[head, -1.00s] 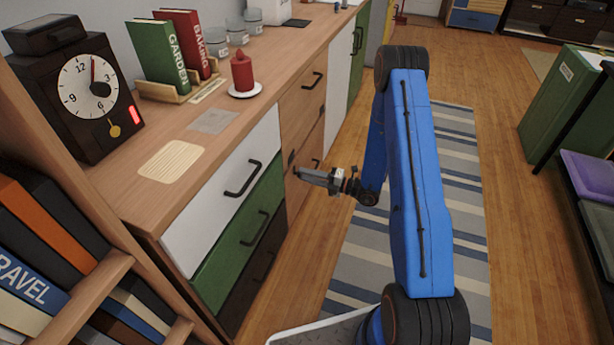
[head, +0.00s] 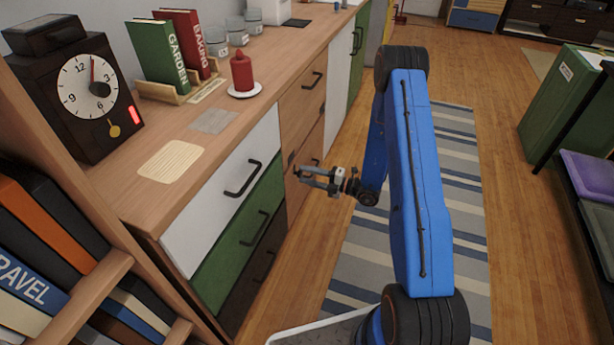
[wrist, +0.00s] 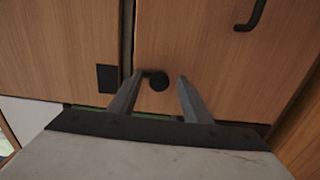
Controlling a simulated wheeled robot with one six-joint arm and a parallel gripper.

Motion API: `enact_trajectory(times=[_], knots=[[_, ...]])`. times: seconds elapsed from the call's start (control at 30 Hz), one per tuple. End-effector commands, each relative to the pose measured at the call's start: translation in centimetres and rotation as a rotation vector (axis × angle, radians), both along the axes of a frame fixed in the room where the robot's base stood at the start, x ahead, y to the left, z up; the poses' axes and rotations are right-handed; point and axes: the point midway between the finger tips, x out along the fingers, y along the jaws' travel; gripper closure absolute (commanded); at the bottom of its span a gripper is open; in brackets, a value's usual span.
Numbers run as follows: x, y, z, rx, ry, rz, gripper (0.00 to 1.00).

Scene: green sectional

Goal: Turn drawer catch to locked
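The drawer catch (wrist: 158,83) is a small dark round knob with a short arm reaching left, on a wooden drawer front in the wrist view. A dark square plate (wrist: 107,78) sits left of it, across the gap between two wooden fronts. My gripper (wrist: 160,78) is open, with one finger on each side of the catch; I cannot tell whether either finger touches it. In the head view my gripper (head: 301,175) is at the wooden drawer fronts, fingers apart and pointing at them. The catch is too small to make out clearly there.
A dark drawer handle (wrist: 251,14) is at the upper right of the wrist view. White (head: 215,205) and green (head: 225,255) drawers with handles stand nearer in the head view. A red candle (head: 242,72) stands on the cabinet top. The striped rug (head: 455,215) is clear.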

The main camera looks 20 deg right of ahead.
Motion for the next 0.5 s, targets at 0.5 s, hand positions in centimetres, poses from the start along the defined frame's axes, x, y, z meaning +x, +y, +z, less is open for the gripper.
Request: enact_trajectory(times=[0.5], knots=[[-1.7,-2.5,0.0,0.000,0.000,-0.003,0.56]])
